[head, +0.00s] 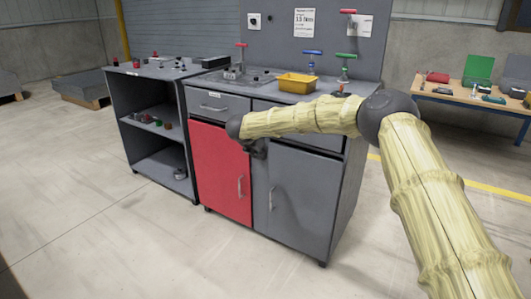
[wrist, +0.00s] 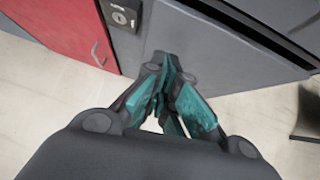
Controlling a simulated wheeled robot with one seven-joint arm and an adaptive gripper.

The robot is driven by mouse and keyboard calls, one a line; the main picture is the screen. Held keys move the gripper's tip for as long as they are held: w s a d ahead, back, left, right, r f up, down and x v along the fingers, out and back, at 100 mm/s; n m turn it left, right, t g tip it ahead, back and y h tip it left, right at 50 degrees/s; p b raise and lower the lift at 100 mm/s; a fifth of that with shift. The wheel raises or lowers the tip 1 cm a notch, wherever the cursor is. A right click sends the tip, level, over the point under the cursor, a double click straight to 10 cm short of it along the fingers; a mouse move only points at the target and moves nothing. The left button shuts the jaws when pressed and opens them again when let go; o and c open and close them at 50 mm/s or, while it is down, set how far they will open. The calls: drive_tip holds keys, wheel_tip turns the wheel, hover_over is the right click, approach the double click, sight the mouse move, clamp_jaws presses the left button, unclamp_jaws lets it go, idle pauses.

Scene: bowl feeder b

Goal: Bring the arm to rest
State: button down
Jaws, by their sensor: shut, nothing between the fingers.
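My arm (head: 305,118) reaches in from the right in the head view, in front of the workbench cabinet. My gripper (head: 258,150) hangs at its end, small and dark, in front of the cabinet near the top of the red door. In the wrist view my gripper (wrist: 170,120) points at the grey cabinet front, with its teal fingertips together and nothing between them. It looks apart from the cabinet, but the exact distance is hard to tell.
The red door (head: 221,172) and grey door (head: 306,198) are shut. A yellow bin (head: 296,83) and upright tools stand on the worktop. An open shelf unit (head: 158,125) stands left. A wooden table (head: 455,94) stands at the back right. The floor in front is clear.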

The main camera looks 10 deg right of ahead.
drive_tip(key=s+a+f+n+t+y, duration=0.1)
drive_tip(key=s+a+f+n, duration=0.1)
drive_tip(key=s+f+n, duration=0.95)
drive_tip(key=s+a+f+n+y, duration=0.1)
drive_tip(key=s+a+f+n, duration=0.1)
drive_tip(key=s+f+n, duration=0.9)
drive_tip(key=s+d+f+n+g+y, duration=0.15)
drive_tip(key=s+f+n, duration=0.25)
drive_tip(key=s+f, duration=0.55)
drive_tip(key=s+d+f+n+g+y, duration=0.1)
drive_tip(key=s+d+f+n, duration=0.35)
drive_tip(key=s, duration=0.75)
drive_tip(key=s+d+n+g, duration=0.35)
drive_tip(key=s+n, duration=0.25)
drive_tip(key=s, duration=1)
drive_tip(key=s+d+n+g, duration=0.3)
drive_tip(key=s+d+n, duration=0.15)
drive_tip(key=s, duration=1.05)
wheel_tip(320, 180, up, 21)
drive_tip(key=p, duration=2.2)
drive_tip(key=shift+w+a+f+n+t, duration=0.2)
drive_tip(key=shift+n+t, duration=0.1)
drive_tip(key=shift+n, duration=0.15)
drive_tip(key=shift+y, duration=0.25)
